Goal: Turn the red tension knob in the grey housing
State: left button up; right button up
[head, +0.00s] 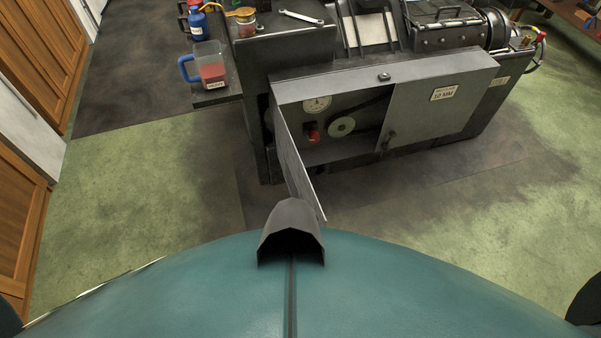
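The grey housing (431,104) is fixed low on the front of the dark machine. Its left door (297,165) stands open and points toward me; the right part of its front is covered by a grey panel. Inside the opening, the small red tension knob (313,134) sits below a round white dial (317,104) and left of a pale pulley wheel (341,126). Nothing touches the knob. Neither of my grippers shows in the head view; only dark parts appear at the lower left and right edges.
A jug of red liquid (211,70) stands on a side shelf at the left. A blue bottle (197,22), a tin (245,25) and a wrench (301,17) are above. Wooden cabinets (22,190) line the left. Green floor (130,190) lies clear before the machine.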

aim_at(314, 137)
jog(key=k+j+z, duration=0.1)
jog(key=z, duration=0.25)
jog(key=k+z, duration=0.45)
jog(key=z, duration=0.2)
